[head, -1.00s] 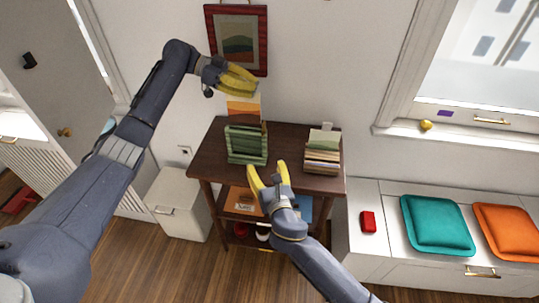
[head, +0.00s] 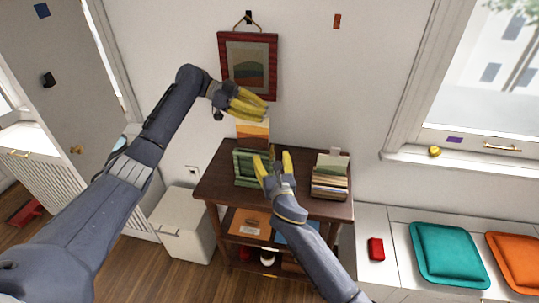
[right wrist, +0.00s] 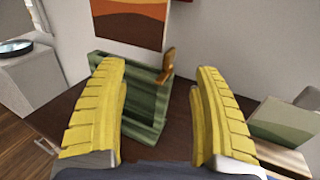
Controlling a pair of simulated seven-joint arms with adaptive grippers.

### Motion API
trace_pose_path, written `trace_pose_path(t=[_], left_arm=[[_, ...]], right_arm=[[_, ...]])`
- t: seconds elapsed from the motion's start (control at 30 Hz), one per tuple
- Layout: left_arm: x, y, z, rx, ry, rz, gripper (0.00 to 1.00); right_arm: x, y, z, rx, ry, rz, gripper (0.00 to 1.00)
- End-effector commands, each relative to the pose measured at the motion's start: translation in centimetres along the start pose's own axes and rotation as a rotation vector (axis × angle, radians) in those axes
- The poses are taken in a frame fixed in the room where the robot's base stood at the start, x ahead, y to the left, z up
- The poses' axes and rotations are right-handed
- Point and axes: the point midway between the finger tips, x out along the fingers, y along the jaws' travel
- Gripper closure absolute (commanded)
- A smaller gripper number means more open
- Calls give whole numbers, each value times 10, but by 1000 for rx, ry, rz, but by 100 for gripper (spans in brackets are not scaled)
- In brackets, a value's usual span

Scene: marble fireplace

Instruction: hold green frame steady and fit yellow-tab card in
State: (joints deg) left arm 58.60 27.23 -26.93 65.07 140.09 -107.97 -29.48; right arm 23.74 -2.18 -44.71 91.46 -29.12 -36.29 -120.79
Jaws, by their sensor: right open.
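The green frame (head: 243,166) stands on the dark wooden shelf top; in the right wrist view the green frame (right wrist: 142,122) shows between and beyond my fingers. An orange-and-yellow picture card (head: 253,131) hangs just above the frame, apart from it, under my left gripper (head: 262,108). The left fingers look closed on its upper edge; its tab is hidden. The card's lower part (right wrist: 130,22) shows at the top of the right wrist view. My right gripper (head: 273,156) is open and empty, close to the near right side of the frame.
A stack of cards or books (head: 330,178) stands right of the frame on the shelf unit (head: 300,205). A small orange-brown piece (right wrist: 168,64) rises at the frame's right end. A red-framed picture (head: 248,68) hangs behind my left gripper.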

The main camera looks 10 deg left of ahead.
Motion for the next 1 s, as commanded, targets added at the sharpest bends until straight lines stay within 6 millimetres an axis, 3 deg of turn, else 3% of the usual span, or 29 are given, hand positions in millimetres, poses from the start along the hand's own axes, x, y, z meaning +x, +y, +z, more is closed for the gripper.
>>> trace_pose_path(t=[0.3, 0.77, 1.0], left_arm=[[0, 0, 0, 0, 0, 0, 100], [0, 0, 0, 0, 0, 0, 100], [0, 0, 0, 0, 0, 0, 100]], right_arm=[[28, 0, 0, 1, 0, 0, 33], [34, 0, 0, 1, 0, 1, 33], [34, 0, 0, 1, 0, 1, 58]])
